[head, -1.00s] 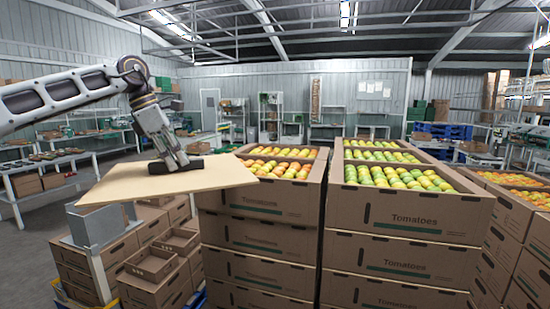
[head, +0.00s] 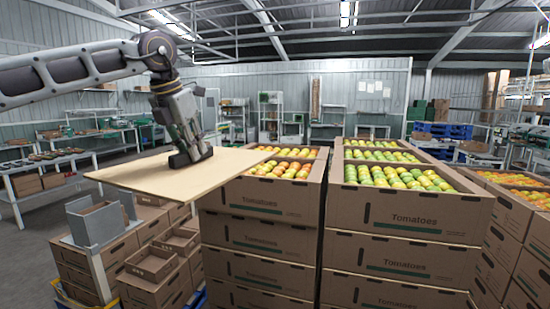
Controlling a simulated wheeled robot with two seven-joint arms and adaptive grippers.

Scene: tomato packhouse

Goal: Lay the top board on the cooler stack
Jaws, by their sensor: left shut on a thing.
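A flat, pale wooden top board (head: 150,174) hangs from my left gripper (head: 190,158), which is shut on a dark piece on the board's upper face. The board is roughly level, with its right end near the left rim of a stack of tomato cartons (head: 262,200); I cannot tell whether it overlaps that rim. These cartons hold orange and red tomatoes and are open at the top. A second stack (head: 410,222) of cartons with greenish-yellow tomatoes stands just to the right. Which stack is the cooler stack, I cannot tell. My right gripper is not in view.
Below the board stand a grey metal holder (head: 100,222) and smaller cardboard boxes (head: 152,262). More tomato cartons (head: 515,195) stand at the right. Tables (head: 45,165) line the left side, with open grey floor between.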

